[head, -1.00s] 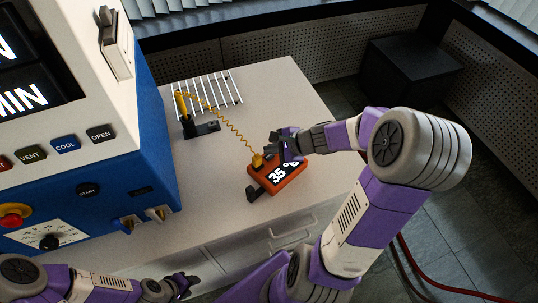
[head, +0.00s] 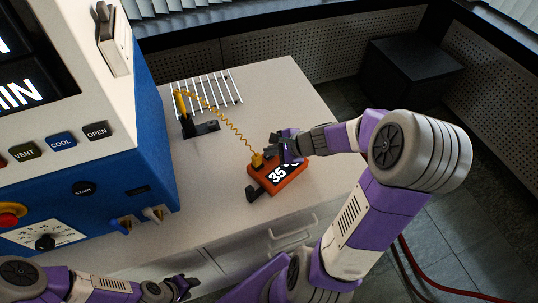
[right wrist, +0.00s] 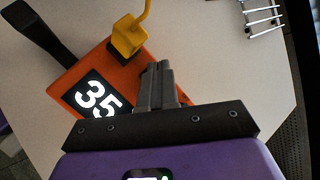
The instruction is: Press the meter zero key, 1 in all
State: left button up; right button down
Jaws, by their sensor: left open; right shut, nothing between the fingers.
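The orange meter (head: 287,183) lies on the white counter with its black display lit, reading 35 and more that my gripper partly covers. It also shows in the right wrist view (right wrist: 72,78), where a yellow plug (right wrist: 127,37) sits on it. No zero key can be made out; my right gripper may hide it. My right gripper (head: 272,143) is shut and empty, over the meter's far right part. In the right wrist view its closed fingertips (right wrist: 156,68) are beside the plug; I cannot tell whether they touch the meter. My left gripper (head: 192,286) is open, low at the counter's front.
A coiled yellow cord runs from the plug to a yellow probe in a black stand (head: 199,128). A white wire rack (head: 212,90) lies behind it. The blue and white press (head: 125,190) with its buttons fills the left. The counter's right back is clear.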

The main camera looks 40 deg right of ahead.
aim_at(272, 157)
jog(key=shift+f, duration=0.25)
jog(key=shift+r, duration=0.1)
dwell(0.4)
jog(key=shift+r+p, duration=0.45)
jog(key=shift+r, duration=0.3)
notch_tip(272, 157, up, 5)
jog(key=p, duration=0.4)
dwell(0.7)
